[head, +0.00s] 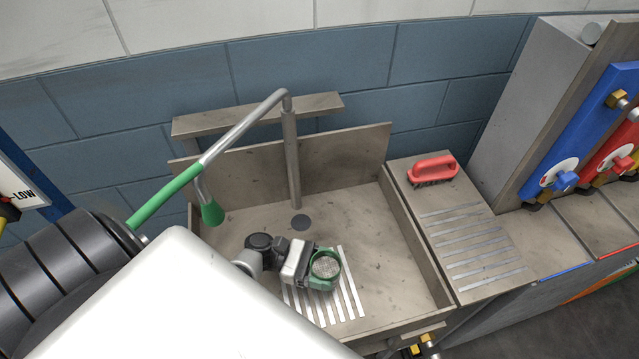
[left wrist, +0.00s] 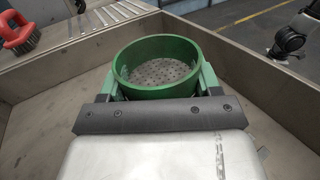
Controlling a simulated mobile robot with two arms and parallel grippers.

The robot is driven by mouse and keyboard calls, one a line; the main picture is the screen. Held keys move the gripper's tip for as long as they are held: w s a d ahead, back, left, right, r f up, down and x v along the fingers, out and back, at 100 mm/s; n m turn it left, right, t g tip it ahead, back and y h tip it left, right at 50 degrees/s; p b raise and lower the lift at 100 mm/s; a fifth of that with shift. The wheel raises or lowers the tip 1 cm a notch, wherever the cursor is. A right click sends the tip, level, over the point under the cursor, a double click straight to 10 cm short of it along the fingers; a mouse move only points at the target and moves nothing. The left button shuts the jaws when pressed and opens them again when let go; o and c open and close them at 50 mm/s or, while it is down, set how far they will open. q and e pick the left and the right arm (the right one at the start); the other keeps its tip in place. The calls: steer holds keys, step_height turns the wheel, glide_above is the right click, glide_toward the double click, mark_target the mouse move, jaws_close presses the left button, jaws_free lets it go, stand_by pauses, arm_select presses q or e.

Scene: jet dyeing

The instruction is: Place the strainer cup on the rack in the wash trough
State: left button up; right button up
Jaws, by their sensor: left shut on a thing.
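The strainer cup (head: 325,264) is a green ring with a perforated metal bottom. My left gripper (head: 318,268) is shut on it and holds it over the wash trough (head: 370,230). In the left wrist view the cup (left wrist: 156,72) is upright between the two green fingers of the gripper (left wrist: 155,85). The rack (head: 345,300) is a set of pale metal bars on the trough floor. The cup is over the rack's upper part in the head view; I cannot tell whether it touches the bars. My right gripper is not clearly in the head view.
A drain (head: 301,222) lies behind the cup. A faucet (head: 290,150) with a green hose and nozzle (head: 212,212) rises at the back left. A red brush (head: 432,170) lies on the slotted side board (head: 410,200). The trough's right floor is clear.

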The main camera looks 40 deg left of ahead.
mark_target(326, 272)
arm_select(q)
steer(key=shift+s+a+f, duration=0.45)
steer(key=shift+a, duration=0.2)
steer(key=shift+f, duration=2.05)
steer(key=shift+b, duration=0.3)
steer(key=shift+f, duration=0.15)
steer(key=o, duration=0.9)
steer(key=shift+o, duration=0.2)
